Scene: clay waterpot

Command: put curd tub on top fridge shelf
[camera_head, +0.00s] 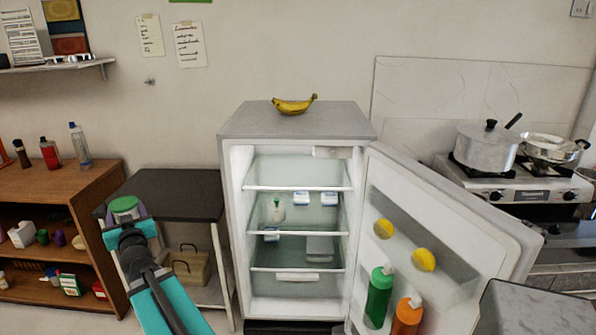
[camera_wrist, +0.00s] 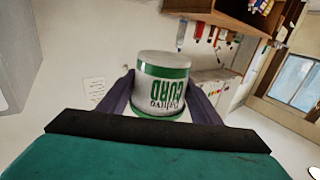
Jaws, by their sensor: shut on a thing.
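The curd tub (camera_wrist: 162,85) is white with green bands and green "CURD" lettering, upside down in the wrist view. My gripper (camera_wrist: 162,100) is shut on it, a finger at each side. In the head view my gripper (camera_head: 127,220) is at the left, in front of the dark side table, and the tub's green top (camera_head: 124,204) shows between the fingers. The fridge (camera_head: 297,120) stands open in the middle. Its top shelf (camera_head: 298,186) looks bare. The gripper and tub are left of the fridge, apart from it.
The fridge door (camera_head: 450,215) is swung open to the right, with bottles and lemons in it. Small tubs (camera_head: 301,198) and a bottle stand on the shelf below the top one. Bananas (camera_head: 295,105) lie on the fridge. A dark side table (camera_head: 175,185) stands left of it.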

